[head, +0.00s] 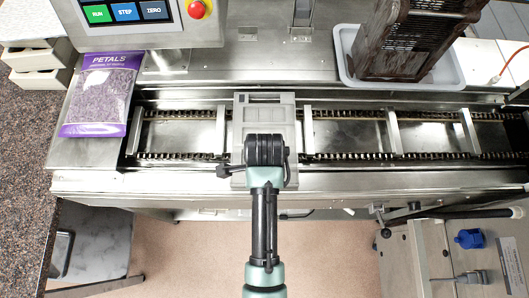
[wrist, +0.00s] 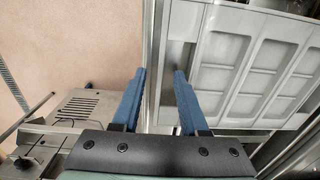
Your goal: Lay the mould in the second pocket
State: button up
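The mould (head: 264,112) is a pale grey slab with a dark slot at its far end. In the head view it lies across the chain conveyor, between the first two inner crossbars from the left, over the second pocket from the left. I cannot tell whether it rests fully down. My gripper (wrist: 155,75) has two blue fingers spread apart with a gap between. The mould (wrist: 250,65) shows recessed panels at right in the wrist view; the right fingertip is by the slot in its near edge. In the head view my wrist hides the mould's near end and the fingers.
Metal crossbars (head: 393,132) divide the conveyor; the pockets to the right look empty. A purple petals bag (head: 101,95) lies at left below the control panel (head: 128,12). A brown rack (head: 405,45) stands in a white tray (head: 447,77). A blue part (head: 469,239) sits lower right.

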notch_tip(320, 180, up, 13)
jog(key=p, duration=0.4)
jog(key=shift+p, duration=0.3)
jog(key=shift+s, duration=0.1)
dwell(0.8)
